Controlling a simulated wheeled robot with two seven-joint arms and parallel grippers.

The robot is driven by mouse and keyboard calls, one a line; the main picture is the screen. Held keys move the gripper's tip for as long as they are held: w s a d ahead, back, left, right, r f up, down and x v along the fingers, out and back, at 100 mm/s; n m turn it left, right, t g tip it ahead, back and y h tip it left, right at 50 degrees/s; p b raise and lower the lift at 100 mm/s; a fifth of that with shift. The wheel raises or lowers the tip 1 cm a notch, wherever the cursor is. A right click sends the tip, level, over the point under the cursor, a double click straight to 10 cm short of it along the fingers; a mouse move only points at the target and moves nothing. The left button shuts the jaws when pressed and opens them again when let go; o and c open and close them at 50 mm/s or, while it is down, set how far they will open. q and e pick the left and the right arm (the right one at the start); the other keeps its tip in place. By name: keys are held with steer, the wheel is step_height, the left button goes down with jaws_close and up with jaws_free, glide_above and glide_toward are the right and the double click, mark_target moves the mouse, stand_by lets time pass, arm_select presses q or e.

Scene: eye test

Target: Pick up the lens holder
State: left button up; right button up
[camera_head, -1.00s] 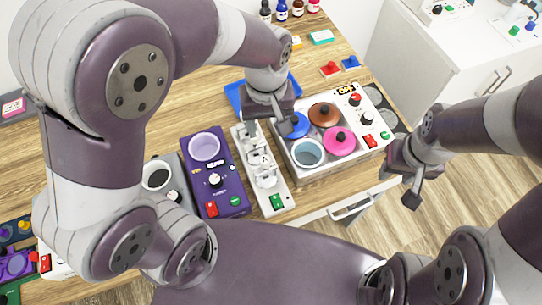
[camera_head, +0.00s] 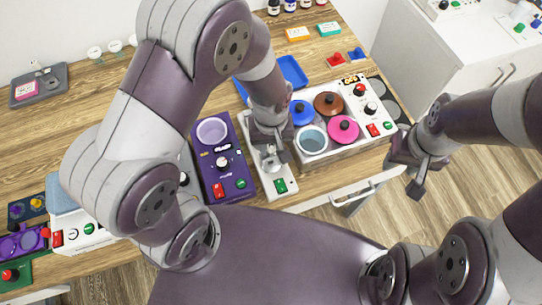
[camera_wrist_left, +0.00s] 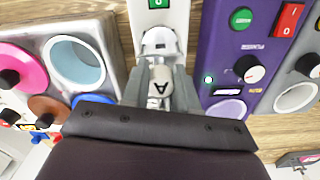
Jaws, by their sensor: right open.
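A narrow white unit (camera_head: 283,197) with a green switch stands between the purple unit and the pot unit. A small white and metal piece marked A (camera_wrist_left: 160,88), which may be the lens holder, is on it in the left wrist view. My left gripper (camera_head: 272,150) is low over this unit, pointing down. In the left wrist view its grey fingers (camera_wrist_left: 160,98) stand on both sides of the marked piece. I cannot tell whether they press on it. My right gripper (camera_head: 408,180) is open and empty, off the table's front edge at the right.
A purple unit (camera_head: 224,170) stands close on the left. The unit with pots (camera_head: 318,168) and coloured lids stands close on the right. A blue tray (camera_head: 293,72) lies behind. Bare wood shows at the left of the table (camera_head: 110,105).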

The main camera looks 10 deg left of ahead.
arm_select(q)
jaws_close()
steer(key=shift+s, duration=0.15)
steer(key=shift+r, duration=0.2)
